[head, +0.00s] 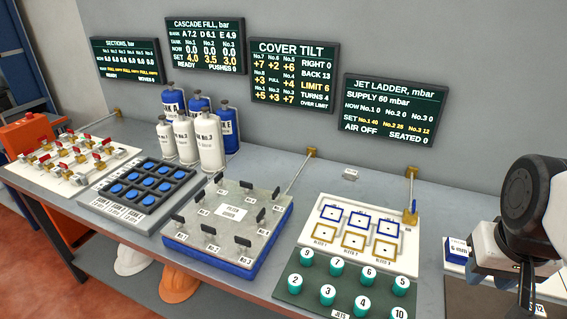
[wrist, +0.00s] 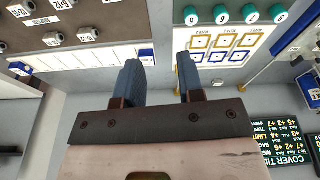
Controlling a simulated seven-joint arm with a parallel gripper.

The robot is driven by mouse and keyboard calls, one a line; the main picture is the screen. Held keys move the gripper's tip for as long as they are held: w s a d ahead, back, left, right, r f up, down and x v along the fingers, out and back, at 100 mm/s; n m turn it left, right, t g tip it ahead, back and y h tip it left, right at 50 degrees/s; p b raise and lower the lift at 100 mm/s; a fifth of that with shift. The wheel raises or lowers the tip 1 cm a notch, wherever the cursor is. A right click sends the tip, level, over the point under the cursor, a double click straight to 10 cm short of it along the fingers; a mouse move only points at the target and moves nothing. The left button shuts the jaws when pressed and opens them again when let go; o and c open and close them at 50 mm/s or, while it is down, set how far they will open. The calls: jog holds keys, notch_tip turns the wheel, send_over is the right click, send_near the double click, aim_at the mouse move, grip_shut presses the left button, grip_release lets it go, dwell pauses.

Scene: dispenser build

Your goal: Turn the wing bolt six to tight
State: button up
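The screen reads No.6 +2, right 0, back 13, limit 6, over limit. My gripper (wrist: 160,75) is open and empty, its two blue fingers apart. In the head view it is at the far right edge, well away from the cover.
The jet plate (head: 403,232) and numbered green jets (head: 327,295) lie between my gripper and the cover. Left of the cover are a blue-button pad (head: 112,216), several bottles (head: 211,145) and a red-handled valve board (head: 25,174). A thin pipe (head: 299,173) rises behind the cover.

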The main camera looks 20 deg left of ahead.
jog(key=w+a+r+n, duration=0.2)
jog(key=w+a+n, duration=0.2)
jog(key=w+a, duration=0.65)
jog(key=n+g, duration=0.2)
jog(key=n, duration=1.1)
send_near(246, 187)
jog(key=shift+w+d, duration=0.25)
jog(key=shift+w, duration=0.2)
jog(key=shift+a+f, duration=0.15)
jog(key=shift+a, duration=0.25)
jog(key=shift+f, duration=0.15)
jog(key=shift+f, duration=3.75)
grip_shut()
